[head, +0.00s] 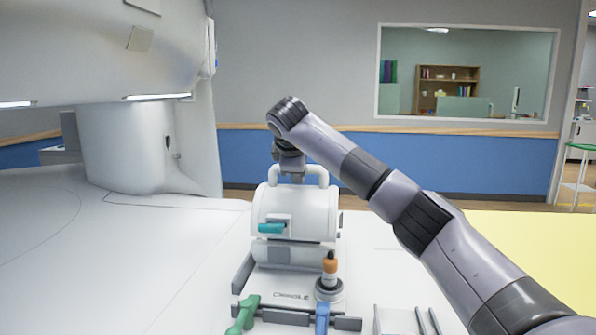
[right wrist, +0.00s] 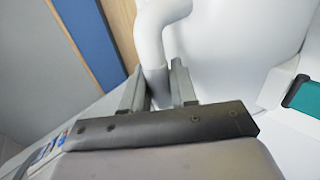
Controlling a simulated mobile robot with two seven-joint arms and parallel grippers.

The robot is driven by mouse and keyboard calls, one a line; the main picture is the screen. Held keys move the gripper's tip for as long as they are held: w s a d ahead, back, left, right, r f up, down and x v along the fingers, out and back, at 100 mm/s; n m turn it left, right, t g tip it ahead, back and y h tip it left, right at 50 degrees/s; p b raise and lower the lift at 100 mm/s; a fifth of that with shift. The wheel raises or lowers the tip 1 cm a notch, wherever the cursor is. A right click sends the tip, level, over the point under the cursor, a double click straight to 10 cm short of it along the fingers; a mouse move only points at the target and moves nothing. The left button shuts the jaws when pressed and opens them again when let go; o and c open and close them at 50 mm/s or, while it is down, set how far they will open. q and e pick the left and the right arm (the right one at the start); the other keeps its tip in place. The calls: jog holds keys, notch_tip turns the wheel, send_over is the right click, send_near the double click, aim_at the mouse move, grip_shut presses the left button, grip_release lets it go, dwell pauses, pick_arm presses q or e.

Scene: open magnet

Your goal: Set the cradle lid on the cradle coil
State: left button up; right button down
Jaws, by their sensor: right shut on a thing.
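The cradle lid (head: 290,205) is a white curved shell with a tube handle on top and a teal latch (head: 272,228) on its front. In the right wrist view, the two fingers (right wrist: 160,88) are on either side of the white handle tube (right wrist: 150,50). My left gripper is not in view.
An orange-topped bottle (head: 330,265) stands on a round grey piece at the base's right. A green piece (head: 243,315) and a blue piece (head: 322,317) are at its front. The magnet (head: 120,140) stands at left; a yellow surface (head: 540,245) lies at right.

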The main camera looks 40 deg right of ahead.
jog(key=shift+f+b, duration=0.75)
jog(key=c, duration=0.8)
grip_release()
jog(key=shift+f, duration=0.15)
jog(key=shift+s, duration=0.1)
